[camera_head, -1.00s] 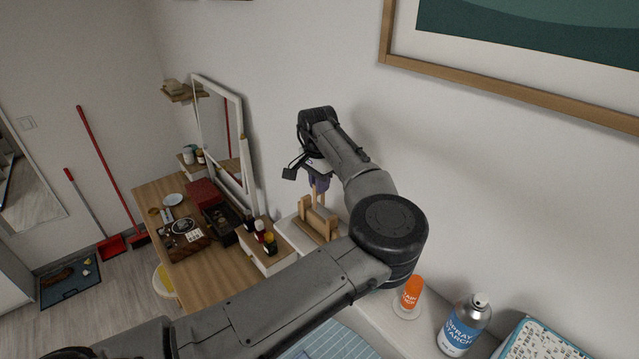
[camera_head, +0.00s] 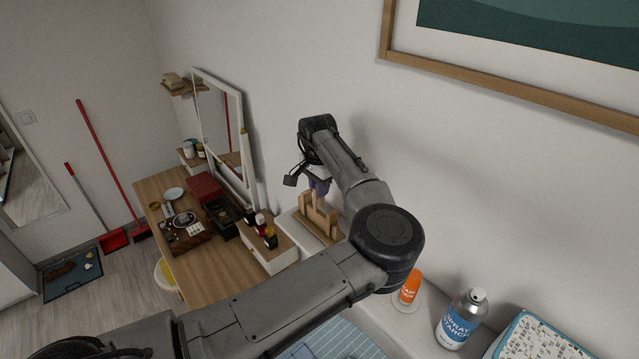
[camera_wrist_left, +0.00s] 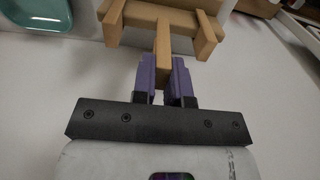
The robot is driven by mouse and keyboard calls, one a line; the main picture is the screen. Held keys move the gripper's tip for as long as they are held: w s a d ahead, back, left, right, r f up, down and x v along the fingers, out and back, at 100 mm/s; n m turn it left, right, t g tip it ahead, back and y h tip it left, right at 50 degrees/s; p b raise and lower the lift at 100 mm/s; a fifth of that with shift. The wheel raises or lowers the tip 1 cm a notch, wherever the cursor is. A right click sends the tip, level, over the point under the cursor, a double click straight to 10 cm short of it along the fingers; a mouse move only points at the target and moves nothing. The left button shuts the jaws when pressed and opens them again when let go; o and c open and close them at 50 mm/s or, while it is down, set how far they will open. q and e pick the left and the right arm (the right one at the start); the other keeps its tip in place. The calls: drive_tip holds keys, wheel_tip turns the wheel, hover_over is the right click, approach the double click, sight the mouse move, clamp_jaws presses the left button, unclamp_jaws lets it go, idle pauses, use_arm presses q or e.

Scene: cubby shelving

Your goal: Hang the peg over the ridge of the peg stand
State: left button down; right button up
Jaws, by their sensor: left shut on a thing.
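The wooden peg stand (camera_head: 329,235) stands on the white ledge by the wall, with its posts and ridge upright. In the left wrist view the stand (camera_wrist_left: 206,36) shows at the top, with a post on each side. My left gripper (camera_head: 320,188) is above the stand, its purple fingers pointing down. In the left wrist view the gripper (camera_wrist_left: 166,80) is shut on the light wooden peg (camera_wrist_left: 163,48). The peg's far end overlaps the ridge between the two posts; I cannot tell whether it touches. My right gripper is out of view.
An orange-capped bottle (camera_head: 410,287) and a spray starch can (camera_head: 461,320) stand on the ledge at right. A wooden desk (camera_head: 205,265) with a mirror and small bottles is at left. A teal dish (camera_wrist_left: 40,14) shows in the wrist view.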

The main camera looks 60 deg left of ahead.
sight(319, 211)
use_arm(q)
drive_tip(key=shift+f, duration=2.15)
drive_tip(key=shift+f, duration=0.2)
drive_tip(key=c, duration=1.1)
unclamp_jaws()
drive_tip(key=shift+r, duration=0.1)
drive_tip(key=r+b, duration=0.1)
drive_tip(key=r, duration=0.6)
drive_tip(key=r+b, duration=0.1)
drive_tip(key=r, duration=0.5)
drive_tip(key=shift+s+r, duration=0.2)
drive_tip(key=shift+r, duration=0.15)
